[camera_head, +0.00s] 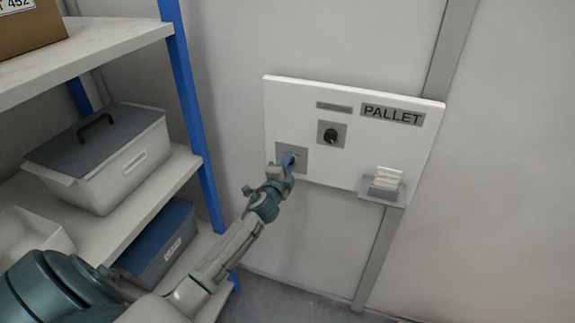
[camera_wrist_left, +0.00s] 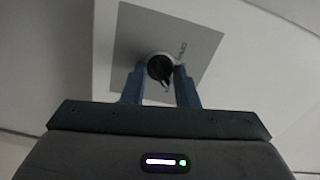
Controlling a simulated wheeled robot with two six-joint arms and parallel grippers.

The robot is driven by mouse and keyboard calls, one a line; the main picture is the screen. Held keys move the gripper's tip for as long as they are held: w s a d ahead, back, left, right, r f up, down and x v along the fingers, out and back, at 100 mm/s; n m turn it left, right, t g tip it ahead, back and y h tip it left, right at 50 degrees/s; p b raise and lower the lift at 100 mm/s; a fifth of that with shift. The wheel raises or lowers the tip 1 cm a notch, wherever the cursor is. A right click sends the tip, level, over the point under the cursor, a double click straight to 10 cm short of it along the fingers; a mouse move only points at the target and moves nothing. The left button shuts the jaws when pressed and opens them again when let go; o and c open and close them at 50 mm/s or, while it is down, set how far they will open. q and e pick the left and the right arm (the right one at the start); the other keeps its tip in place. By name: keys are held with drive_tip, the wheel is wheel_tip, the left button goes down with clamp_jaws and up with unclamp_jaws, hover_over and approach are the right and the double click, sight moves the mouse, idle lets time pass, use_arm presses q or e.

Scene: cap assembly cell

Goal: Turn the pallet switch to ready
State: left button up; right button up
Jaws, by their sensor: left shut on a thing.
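A white wall panel (camera_head: 350,100) carries a label reading PALLET (camera_head: 392,114). A black rotary knob on a grey plate (camera_head: 331,134) sits in its middle, clear of my gripper. My left gripper (camera_head: 289,160) is at a second grey plate (camera_head: 283,153) at the panel's lower left. In the left wrist view its blue fingers (camera_wrist_left: 160,86) are shut on the black knob (camera_wrist_left: 160,68) of that plate. The knob's pale pointer mark faces down and slightly right there. Small lettering beside the knob is too blurred to read. My right gripper is not in view.
A small grey holder with white cards (camera_head: 385,182) is on the panel's lower right. A shelf rack with a blue post (camera_head: 190,110) stands at left, holding a lidded grey bin (camera_head: 105,160), a blue-lidded box (camera_head: 160,240) and a cardboard box (camera_head: 30,30). The wall at right is bare.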

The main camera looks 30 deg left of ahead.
use_arm(q)
drive_tip(key=shift+f, duration=0.1)
drive_tip(key=o, duration=1)
drive_tip(key=shift+s, duration=0.1)
drive_tip(key=b+v, duration=0.3)
drive_tip(key=v, duration=0.7)
drive_tip(key=shift+s+b, duration=0.3)
drive_tip(key=shift+s, duration=0.05)
